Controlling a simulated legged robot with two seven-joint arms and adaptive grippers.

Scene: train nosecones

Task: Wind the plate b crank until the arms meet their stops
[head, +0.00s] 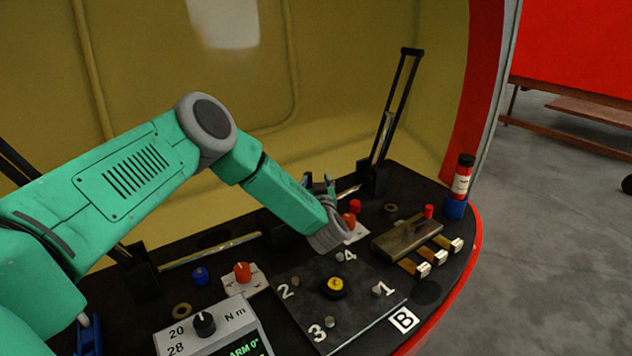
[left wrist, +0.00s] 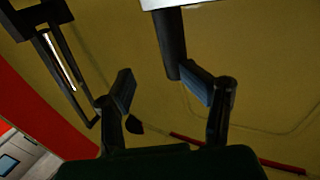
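The dark square plate (head: 300,300), marked B at its corner and 1 to 4 near its bolts, lies on the black deck with a yellow-topped knob (head: 335,287) at its middle. I cannot make out a crank handle for certain. A black wiper-like arm (head: 398,105) stands upright at the right; it also shows in the left wrist view (left wrist: 62,65). My left gripper (head: 318,183) is past the plate, fingers pointing up and away. In the left wrist view my left gripper (left wrist: 165,90) has its fingers apart, with a dark post (left wrist: 170,45) beyond them. My right gripper is not in view.
A meter box (head: 205,325) reading "ARM 0°" stands at the front. The deck has a red rim (head: 466,275).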

